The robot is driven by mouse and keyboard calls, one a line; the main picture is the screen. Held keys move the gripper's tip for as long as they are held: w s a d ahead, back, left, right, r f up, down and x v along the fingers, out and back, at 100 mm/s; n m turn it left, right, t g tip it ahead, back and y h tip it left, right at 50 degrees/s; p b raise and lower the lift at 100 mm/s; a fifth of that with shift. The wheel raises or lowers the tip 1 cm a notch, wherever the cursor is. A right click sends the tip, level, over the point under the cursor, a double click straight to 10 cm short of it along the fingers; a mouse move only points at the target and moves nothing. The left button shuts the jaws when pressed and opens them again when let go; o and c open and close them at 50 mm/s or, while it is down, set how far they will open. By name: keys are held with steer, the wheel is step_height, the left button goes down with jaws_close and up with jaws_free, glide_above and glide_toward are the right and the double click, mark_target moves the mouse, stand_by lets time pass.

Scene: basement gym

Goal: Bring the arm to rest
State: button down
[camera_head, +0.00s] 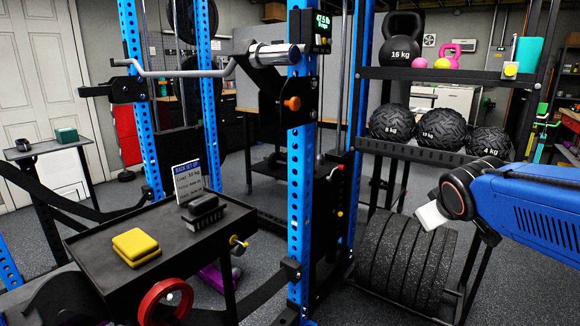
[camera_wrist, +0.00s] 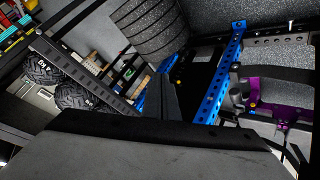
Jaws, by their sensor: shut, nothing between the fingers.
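My blue arm reaches in from the right edge in the head view, with its dark and white end in front of the weight rack. The fingers cannot be made out clearly in the head view. The arm end hangs in the air and appears apart from the rack.
A black storage rack (camera_head: 450,75) holds kettlebells (camera_head: 401,52), medicine balls (camera_head: 428,126) and weight plates (camera_head: 405,262). A blue power rack (camera_head: 300,190) stands centre. A dark table (camera_head: 190,250) bears a yellow block (camera_head: 137,246), a black object (camera_head: 203,208) and a sign (camera_head: 187,182).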

steer(key=s+a+f+m+g, duration=0.1)
steer(key=s+a+f, duration=0.1)
steer(key=s+f, duration=0.2)
steer(key=s+a+f+m+g+y, duration=0.1)
steer(key=s+f, duration=0.3)
steer(key=s, duration=0.7)
steer(key=s+a+f+m+g+y, duration=0.1)
steer(key=s+a+f+g, duration=0.1)
steer(key=s, duration=0.5)
steer(key=shift+s+a+f+m, duration=0.3)
steer(key=shift+s+f+m, duration=0.1)
steer(key=shift+f, duration=0.5)
